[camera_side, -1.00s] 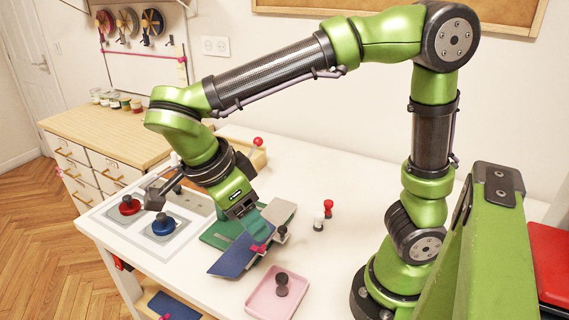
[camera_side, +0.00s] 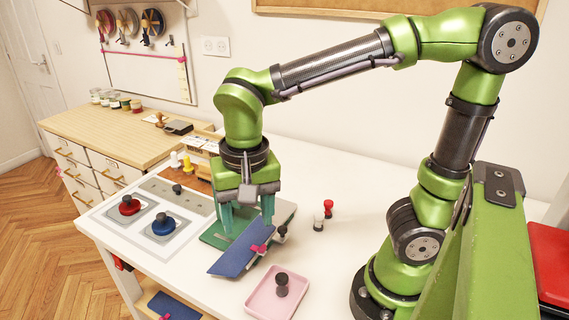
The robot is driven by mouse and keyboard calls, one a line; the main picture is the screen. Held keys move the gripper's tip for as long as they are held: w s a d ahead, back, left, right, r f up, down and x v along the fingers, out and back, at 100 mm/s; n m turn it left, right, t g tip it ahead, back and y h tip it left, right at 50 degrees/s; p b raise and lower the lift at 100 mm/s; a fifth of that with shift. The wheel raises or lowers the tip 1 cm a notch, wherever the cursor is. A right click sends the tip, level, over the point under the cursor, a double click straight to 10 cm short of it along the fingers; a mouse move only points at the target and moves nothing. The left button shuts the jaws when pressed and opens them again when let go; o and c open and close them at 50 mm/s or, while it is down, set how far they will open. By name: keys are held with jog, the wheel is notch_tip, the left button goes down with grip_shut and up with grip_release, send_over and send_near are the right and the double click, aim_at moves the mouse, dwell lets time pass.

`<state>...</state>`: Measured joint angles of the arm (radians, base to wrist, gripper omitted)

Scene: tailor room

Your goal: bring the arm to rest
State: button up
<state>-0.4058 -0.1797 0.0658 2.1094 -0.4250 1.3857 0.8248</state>
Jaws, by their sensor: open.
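My gripper (camera_side: 247,222) points down over the green board (camera_side: 218,236) on the white table. Its two teal fingers are spread apart and nothing shows between them. A blue panel (camera_side: 238,260) with a pink clip (camera_side: 259,249) lies tilted just in front of the fingers. I cannot tell whether the fingers touch the board or the panels.
A pink tray (camera_side: 262,300) holds dark knobbed pieces at the front. Red (camera_side: 130,206) and blue (camera_side: 163,225) knobbed pieces sit on pads at the left.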

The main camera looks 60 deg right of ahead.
jog(key=s+d+r+n+t+y, duration=0.1)
jog(key=d+r+n+t+y, duration=0.1)
jog(key=d+t, duration=0.4)
jog(key=shift+s+d+r+n+t, duration=0.3)
jog(key=shift+d+r+n, duration=0.3)
jog(key=shift+d+n, duration=0.75)
